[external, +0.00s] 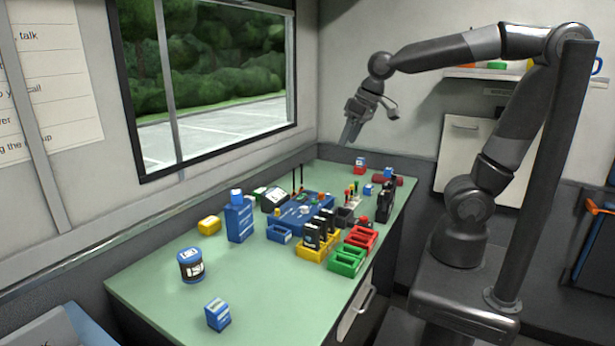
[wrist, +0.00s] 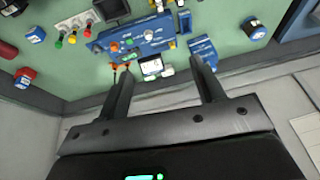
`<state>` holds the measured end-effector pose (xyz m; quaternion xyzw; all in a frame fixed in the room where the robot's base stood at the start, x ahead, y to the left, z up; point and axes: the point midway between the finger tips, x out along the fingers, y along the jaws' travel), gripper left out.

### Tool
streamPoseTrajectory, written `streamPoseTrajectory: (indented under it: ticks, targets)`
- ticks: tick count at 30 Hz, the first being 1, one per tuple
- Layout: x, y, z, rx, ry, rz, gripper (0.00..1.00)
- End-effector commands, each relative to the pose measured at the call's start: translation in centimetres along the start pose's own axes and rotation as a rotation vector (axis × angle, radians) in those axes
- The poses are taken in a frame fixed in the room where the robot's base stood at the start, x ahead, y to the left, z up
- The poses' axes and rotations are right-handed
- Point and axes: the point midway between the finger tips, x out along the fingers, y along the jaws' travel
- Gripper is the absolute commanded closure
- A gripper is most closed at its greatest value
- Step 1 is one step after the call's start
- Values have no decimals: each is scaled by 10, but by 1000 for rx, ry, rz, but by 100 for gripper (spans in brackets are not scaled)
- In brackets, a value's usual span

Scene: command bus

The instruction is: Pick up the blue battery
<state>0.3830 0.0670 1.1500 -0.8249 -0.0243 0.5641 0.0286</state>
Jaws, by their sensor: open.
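Several blue things could be the blue battery, and I cannot tell which it is. A small blue block with a white label (external: 217,314) stands alone at the table's near edge. A taller blue container with a pale cap (external: 239,219) stands near the window side. My gripper (external: 350,133) hangs above the table's far end, well clear of the objects. In the wrist view my gripper (wrist: 160,67) has its fingers apart with nothing held between them. A blue container (wrist: 204,51) shows beyond the right finger.
The table's near left part is mostly free. A wall and window border it.

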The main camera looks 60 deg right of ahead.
Motion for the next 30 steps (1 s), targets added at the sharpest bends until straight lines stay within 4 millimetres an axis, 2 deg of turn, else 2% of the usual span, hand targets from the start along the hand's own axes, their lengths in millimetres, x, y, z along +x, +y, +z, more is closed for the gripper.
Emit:
streamPoseTrajectory:
  ticks: [1, 6, 11, 15, 23, 30]
  targets:
    - [6, -14, -12, -4, -22, -7, 38]
    - [27, -61, -47, 4, -79, -21, 38]
    - [54, -112, -72, 9, -134, -25, 38]
    - [81, -161, -85, 13, -180, -22, 38]
    - [141, -260, -88, 16, -260, -1, 38]
    - [203, -352, -61, 17, -324, 35, 38]
